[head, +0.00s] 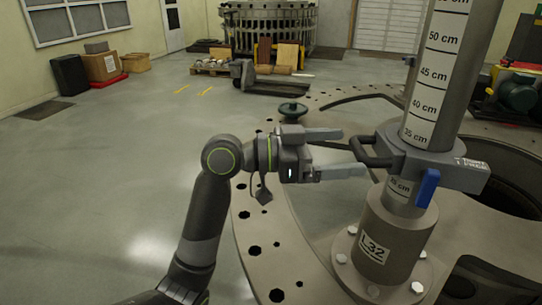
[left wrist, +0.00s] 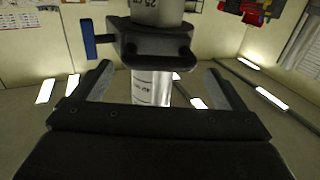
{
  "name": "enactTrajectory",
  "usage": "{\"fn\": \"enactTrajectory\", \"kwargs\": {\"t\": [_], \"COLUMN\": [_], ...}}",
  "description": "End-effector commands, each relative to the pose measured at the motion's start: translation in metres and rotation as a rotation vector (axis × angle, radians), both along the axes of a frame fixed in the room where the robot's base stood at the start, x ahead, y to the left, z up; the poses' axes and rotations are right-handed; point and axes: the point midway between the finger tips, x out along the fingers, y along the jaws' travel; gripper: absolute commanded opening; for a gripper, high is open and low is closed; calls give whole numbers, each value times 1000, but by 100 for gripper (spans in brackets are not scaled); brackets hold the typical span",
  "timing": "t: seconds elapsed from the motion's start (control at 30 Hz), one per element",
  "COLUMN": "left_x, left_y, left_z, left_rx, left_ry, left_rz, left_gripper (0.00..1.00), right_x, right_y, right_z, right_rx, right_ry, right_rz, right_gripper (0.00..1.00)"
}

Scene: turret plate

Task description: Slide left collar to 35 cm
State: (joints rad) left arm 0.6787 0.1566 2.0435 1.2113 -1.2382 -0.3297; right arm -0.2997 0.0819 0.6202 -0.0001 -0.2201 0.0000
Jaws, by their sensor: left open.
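A grey collar (head: 435,160) sits around an upright metal post (head: 461,70) with a printed cm scale. The 35 cm mark shows just above the collar and a lower label, partly covered, shows below it. The collar has a dark loop handle (head: 371,151) on its left and a blue lever (head: 427,188) at its front. My left gripper (head: 354,152) is open, with its fingertips by the handle; I cannot tell whether they touch it. In the left wrist view the collar (left wrist: 155,45) and blue lever (left wrist: 88,38) show ahead, beyond the open fingers. My right gripper is not in view.
The post stands in a base socket (head: 394,240) labelled L32, bolted to a large round plate (head: 262,228) with holes. A dark opening lies at right. The floor at left is clear.

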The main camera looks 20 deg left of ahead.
Motion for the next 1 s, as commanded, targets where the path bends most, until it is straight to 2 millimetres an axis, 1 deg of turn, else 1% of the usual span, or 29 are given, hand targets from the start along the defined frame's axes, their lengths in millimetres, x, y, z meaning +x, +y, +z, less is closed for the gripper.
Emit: {"fn": "enactTrajectory", "kwargs": {"t": [0.03, 0.1, 0.6, 0.8, 1.0], "left_x": [-2, -6, -31, -38, -43], "left_y": [8, 18, 78, 96, 105], "left_z": [-2, -2, -3, -2, -1], "left_rx": [5, 4, 7, 5, 3], "left_ry": [-2, -3, 0, -1, 0], "left_rz": [4, 4, 5, 3, 1], "left_gripper": [93, 93, 93, 93, 93], "right_x": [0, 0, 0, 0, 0], "right_y": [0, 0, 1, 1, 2], "right_z": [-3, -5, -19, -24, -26], "right_rx": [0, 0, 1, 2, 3], "right_ry": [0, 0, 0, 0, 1], "right_rz": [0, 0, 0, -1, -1], "right_gripper": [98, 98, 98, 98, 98]}}
